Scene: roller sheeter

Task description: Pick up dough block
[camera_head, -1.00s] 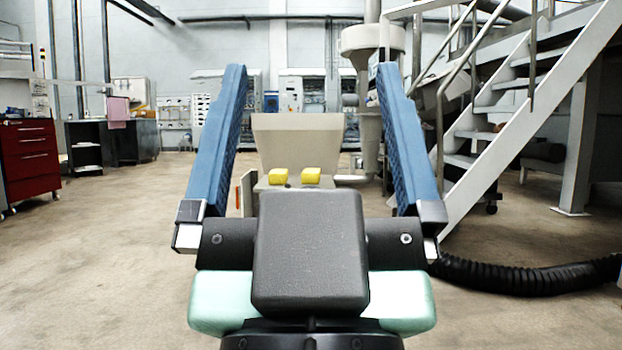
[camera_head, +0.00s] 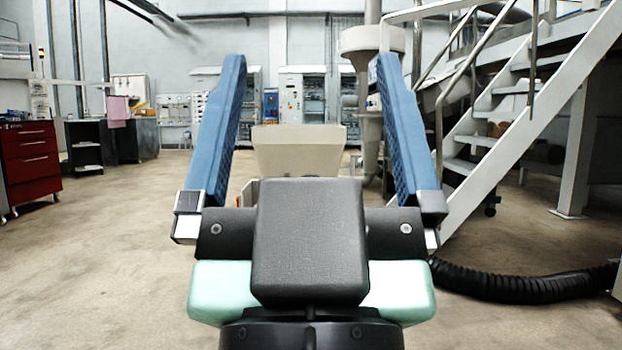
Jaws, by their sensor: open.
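My gripper (camera_head: 306,75) fills the middle of the view, its two blue fingers spread wide apart with nothing between them. Between the fingers and beyond my gripper stands the pale beige hopper-like part of a machine (camera_head: 298,150). No dough block shows now; the area just below the hopper, at the front of the machine, is hidden behind my dark gripper body.
A white metal staircase (camera_head: 545,85) with railings stands at the right. A black corrugated hose (camera_head: 525,284) lies on the floor at lower right. A red drawer cabinet (camera_head: 30,160) and dark desk (camera_head: 85,143) stand at the left. The floor at left is clear.

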